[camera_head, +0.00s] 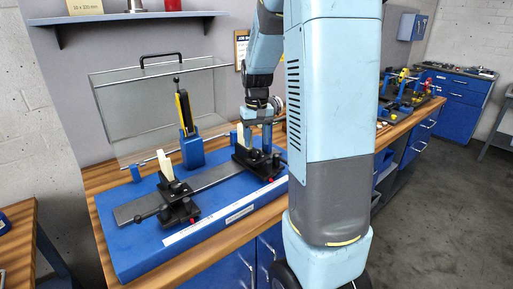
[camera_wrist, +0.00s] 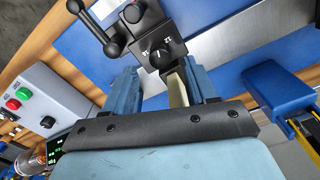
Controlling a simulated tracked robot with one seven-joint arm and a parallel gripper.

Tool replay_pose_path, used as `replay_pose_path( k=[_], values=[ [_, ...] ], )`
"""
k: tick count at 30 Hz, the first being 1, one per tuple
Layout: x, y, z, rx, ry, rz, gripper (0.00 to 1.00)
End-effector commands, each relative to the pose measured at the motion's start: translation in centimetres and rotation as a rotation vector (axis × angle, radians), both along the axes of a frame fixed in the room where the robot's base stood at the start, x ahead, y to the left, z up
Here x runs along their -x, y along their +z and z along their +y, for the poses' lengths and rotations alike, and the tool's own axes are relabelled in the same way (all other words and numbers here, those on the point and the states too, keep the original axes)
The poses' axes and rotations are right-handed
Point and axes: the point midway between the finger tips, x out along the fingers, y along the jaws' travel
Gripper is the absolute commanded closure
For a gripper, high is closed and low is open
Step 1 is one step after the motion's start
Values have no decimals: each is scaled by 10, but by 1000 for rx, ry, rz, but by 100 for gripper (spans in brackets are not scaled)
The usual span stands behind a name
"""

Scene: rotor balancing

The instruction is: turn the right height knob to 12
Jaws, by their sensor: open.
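The blue balancing stand (camera_head: 200,215) lies on the wooden bench with a grey rail along it. A left black support (camera_head: 180,208) and a right black support (camera_head: 258,160) sit on the rail. My gripper (camera_head: 254,140) is at the right support, partly hidden there by my arm. In the wrist view my gripper (camera_wrist: 162,70) is open, with two blue fingers apart. Beyond and between the fingertips is a black block with a round black knob (camera_wrist: 161,57), a white pointer line and small white marks I cannot read surely. A cream upright piece (camera_wrist: 178,88) stands between the fingers.
A black ball-ended lever (camera_wrist: 112,46) lies left of the block. A grey control box (camera_wrist: 45,105) with green and red buttons is at left. A blue block (camera_wrist: 278,88) is close on the right. A clear cover (camera_head: 150,100) stands behind the stand.

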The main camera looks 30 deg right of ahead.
Motion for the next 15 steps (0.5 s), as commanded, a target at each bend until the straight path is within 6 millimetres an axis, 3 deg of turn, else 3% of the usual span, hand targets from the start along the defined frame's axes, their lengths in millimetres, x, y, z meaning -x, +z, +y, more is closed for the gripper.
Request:
replay_pose_path(
  k=[9, 15],
  values=[
    [0, 63, 0, 1, 0, -3, 43],
    [0, 87, 0, 0, 0, 0, 43]
  ],
)
